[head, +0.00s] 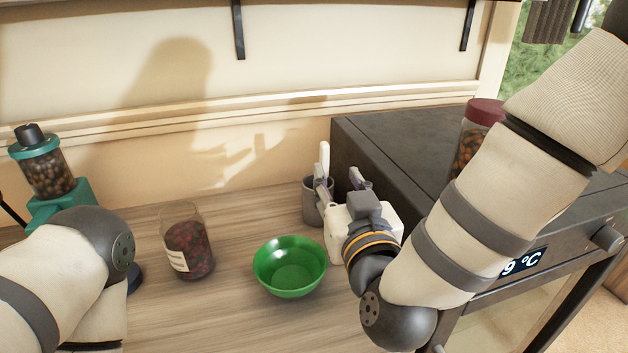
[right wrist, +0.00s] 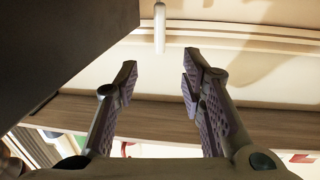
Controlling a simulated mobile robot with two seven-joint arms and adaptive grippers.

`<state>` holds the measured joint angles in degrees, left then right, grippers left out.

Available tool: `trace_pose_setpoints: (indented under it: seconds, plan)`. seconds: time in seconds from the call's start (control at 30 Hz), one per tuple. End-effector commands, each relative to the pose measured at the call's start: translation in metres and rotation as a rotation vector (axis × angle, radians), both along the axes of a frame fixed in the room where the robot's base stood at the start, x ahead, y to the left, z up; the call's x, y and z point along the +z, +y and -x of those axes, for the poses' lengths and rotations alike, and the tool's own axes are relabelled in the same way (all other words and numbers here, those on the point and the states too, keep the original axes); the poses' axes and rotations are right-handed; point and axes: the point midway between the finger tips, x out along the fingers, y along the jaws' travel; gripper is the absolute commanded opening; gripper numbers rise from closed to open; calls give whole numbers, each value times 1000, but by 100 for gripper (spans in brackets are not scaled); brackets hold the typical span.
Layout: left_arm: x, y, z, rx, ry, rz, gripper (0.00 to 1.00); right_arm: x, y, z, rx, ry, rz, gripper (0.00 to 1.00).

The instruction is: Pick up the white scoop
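The white scoop (head: 324,160) stands with its pale handle up in a grey cup (head: 309,205) at the back of the counter, beside the dark oven. Its lower part is hidden. My right gripper (head: 339,182) is close to the cup in the head view, partly overlapping it. In the right wrist view its two fingers (right wrist: 160,78) are spread wide with nothing between them. The white handle (right wrist: 160,27) shows just beyond the fingertips, roughly centred on the gap. My left arm is at the lower left of the head view, its gripper out of sight.
A green bowl (head: 290,267) and a jar of dark red contents (head: 187,243) stand on the wooden counter (head: 230,310). A teal grinder (head: 52,185) is at the left. The black oven (head: 400,140) bounds the right, with a red-lidded jar (head: 483,112) on top.

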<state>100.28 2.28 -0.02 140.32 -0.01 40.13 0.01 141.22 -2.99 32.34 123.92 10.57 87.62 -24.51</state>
Motion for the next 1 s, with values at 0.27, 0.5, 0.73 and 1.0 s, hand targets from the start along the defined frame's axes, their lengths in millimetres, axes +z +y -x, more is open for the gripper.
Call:
trace_pose_setpoints:
  seconds: [0.27,0.5,0.73,1.0]
  plan:
    - [-9,0,11,-1,36,1,75,-2,10,-54,-3,-2,-2,37]
    - [-13,0,14,-1,47,0,75,2,17,-90,-3,-3,-3,37]
    - [-17,0,18,-2,60,0,75,4,24,-118,-1,-2,0,37]
    - [-16,0,17,-2,58,0,75,6,24,-117,-1,-4,-1,16]
